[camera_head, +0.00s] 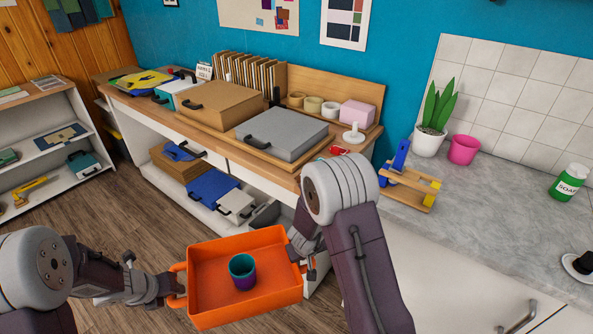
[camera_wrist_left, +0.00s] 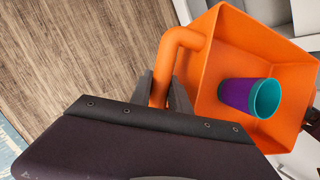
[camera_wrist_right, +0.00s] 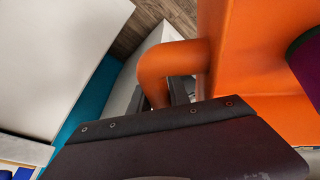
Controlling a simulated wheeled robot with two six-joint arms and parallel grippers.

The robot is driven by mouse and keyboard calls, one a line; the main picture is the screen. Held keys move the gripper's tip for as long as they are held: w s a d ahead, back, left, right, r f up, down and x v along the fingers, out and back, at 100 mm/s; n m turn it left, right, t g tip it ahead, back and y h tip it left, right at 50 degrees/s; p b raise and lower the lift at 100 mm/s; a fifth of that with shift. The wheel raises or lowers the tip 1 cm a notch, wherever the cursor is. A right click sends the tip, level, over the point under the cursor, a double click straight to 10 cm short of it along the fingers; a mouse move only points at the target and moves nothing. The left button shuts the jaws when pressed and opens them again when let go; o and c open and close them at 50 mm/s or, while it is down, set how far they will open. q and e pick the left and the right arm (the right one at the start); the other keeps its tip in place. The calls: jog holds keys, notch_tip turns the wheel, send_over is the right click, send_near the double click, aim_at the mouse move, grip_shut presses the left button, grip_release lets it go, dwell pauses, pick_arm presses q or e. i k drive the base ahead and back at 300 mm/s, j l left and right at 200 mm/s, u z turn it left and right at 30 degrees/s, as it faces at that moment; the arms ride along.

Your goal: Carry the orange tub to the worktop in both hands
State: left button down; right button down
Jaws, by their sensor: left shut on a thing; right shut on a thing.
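The orange tub (camera_head: 213,262) hangs in the air in front of the shelving, held between my two arms. A purple and teal cup (camera_head: 243,272) stands inside it. My left gripper (camera_head: 177,290) is shut on the handle at the tub's left side; the left wrist view shows the orange handle (camera_wrist_left: 173,62) between the fingers. My right gripper (camera_head: 305,262) is shut on the handle at the tub's right side, partly hidden by my arm. The right wrist view shows that handle (camera_wrist_right: 160,70) at the fingers. The worktop (camera_head: 500,215) is grey and lies to the right.
On the worktop stand a plant pot (camera_head: 430,138), a pink pot (camera_head: 464,149), a wooden stand with blue and yellow parts (camera_head: 408,188), a soap bottle (camera_head: 568,183) and a dark cup on a saucer (camera_head: 582,266). Its middle is clear. A wooden-topped bench (camera_head: 160,112) stands behind the tub.

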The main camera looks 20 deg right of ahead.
aim_at(500, 209)
jog(key=z, duration=1.75)
